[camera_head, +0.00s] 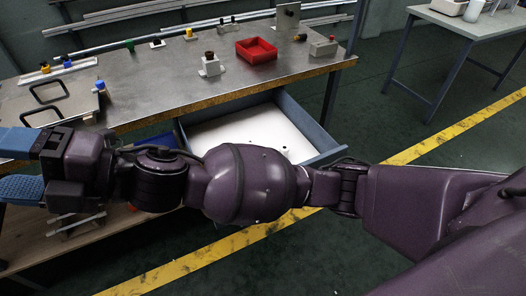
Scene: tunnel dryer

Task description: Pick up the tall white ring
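I cannot clearly make out a tall white ring. A small pale item (285,150) lies in the open drawer (318,133), just above my arm, too small to identify. My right arm comes in from the right and crosses the picture in front of the drawer. My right gripper (18,165) is at the far left edge, by the front edge of the workbench. Its two blue fingers are apart, with nothing visible between them. The arm hides part of the drawer and bench front. My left gripper is not in view.
The metal workbench (150,85) carries a red tray (256,50), a white block with a black knob (210,65), black handles (45,92) and several small coloured parts. A second table (470,22) with pale containers stands at the upper right. The floor between is clear.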

